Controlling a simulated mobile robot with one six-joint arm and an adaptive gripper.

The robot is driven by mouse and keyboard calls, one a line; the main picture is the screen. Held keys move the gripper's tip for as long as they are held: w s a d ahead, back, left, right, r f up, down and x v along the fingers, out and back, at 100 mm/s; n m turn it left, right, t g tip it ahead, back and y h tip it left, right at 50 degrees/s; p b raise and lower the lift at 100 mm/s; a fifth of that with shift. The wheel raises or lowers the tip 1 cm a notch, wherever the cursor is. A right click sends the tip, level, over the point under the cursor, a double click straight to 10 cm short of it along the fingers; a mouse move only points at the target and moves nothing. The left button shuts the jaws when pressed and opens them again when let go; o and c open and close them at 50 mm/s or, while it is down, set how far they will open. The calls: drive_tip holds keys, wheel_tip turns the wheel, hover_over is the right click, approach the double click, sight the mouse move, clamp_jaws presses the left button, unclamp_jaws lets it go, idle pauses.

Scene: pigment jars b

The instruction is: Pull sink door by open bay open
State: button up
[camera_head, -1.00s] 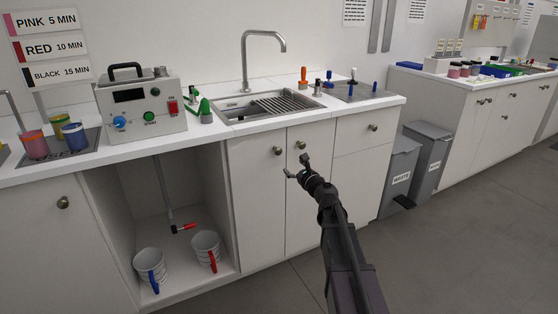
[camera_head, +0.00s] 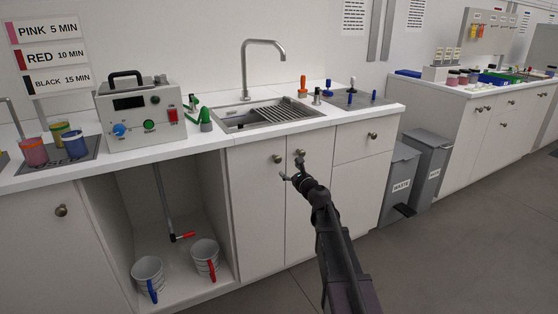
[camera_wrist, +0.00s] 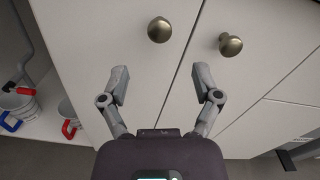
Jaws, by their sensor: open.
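The sink door by the open bay (camera_head: 258,205) is a white door under the sink, closed, with a round metal knob (camera_head: 278,159) near its upper right corner. That knob also shows at the top centre of the wrist view (camera_wrist: 159,30). My gripper (camera_head: 291,166) is open and empty in front of the doors, between the two knobs in the head view. In the wrist view my gripper (camera_wrist: 160,78) has its fingers spread, with the bay door's knob beyond the gap between them. The neighbouring door's knob (camera_wrist: 230,45) lies beyond the right finger. Neither finger visibly touches a knob.
The open bay (camera_head: 190,215) at left holds a pipe with a red lever (camera_head: 184,236) and two white buckets, one with a blue handle (camera_head: 149,272) and one with a red handle (camera_head: 205,257). Grey waste bins (camera_head: 402,175) stand right. The floor in front is clear.

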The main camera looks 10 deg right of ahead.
sight(279, 160)
drive_tip(key=x, duration=1)
